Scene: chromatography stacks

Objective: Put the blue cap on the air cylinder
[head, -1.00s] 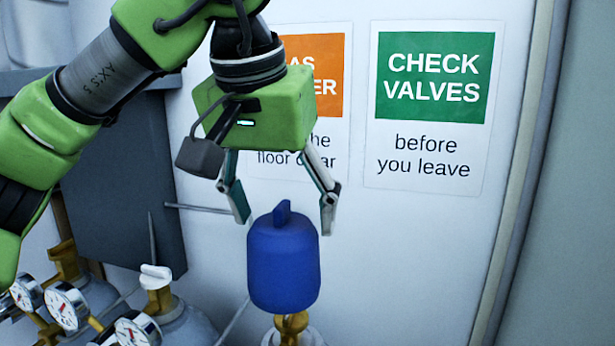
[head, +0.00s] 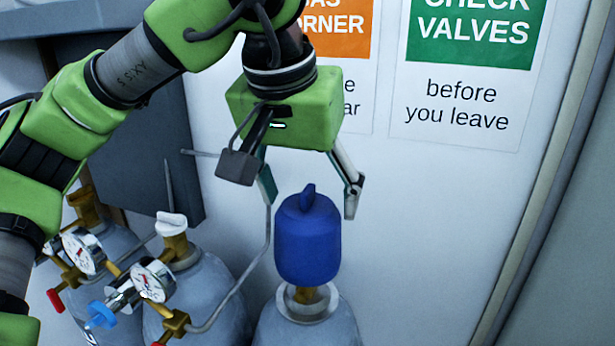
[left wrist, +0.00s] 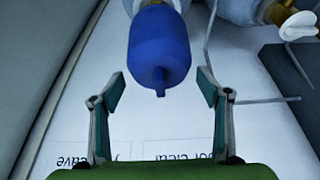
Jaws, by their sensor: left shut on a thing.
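The blue cap (head: 308,242) is upright, its tab on top, above the front air cylinder (head: 318,325). The cylinder's brass valve (head: 311,295) and pale collar show just below the cap; the cap hides the valve's top. Whether it touches the collar I cannot tell. My left gripper (head: 310,206) points down from above, its two fingers at either side of the cap's upper part, shut on it. In the left wrist view the cap (left wrist: 160,50) lies between and beyond the fingers (left wrist: 161,80), its tab towards me. My right gripper is not in view.
Other grey cylinders with pressure gauges (head: 153,280) stand at the left. One has a white-topped valve (head: 172,230). A thin grey pipe (head: 250,283) runs close left of the cap. A white wall with signs (head: 460,100) stands behind; right of the cap is clear.

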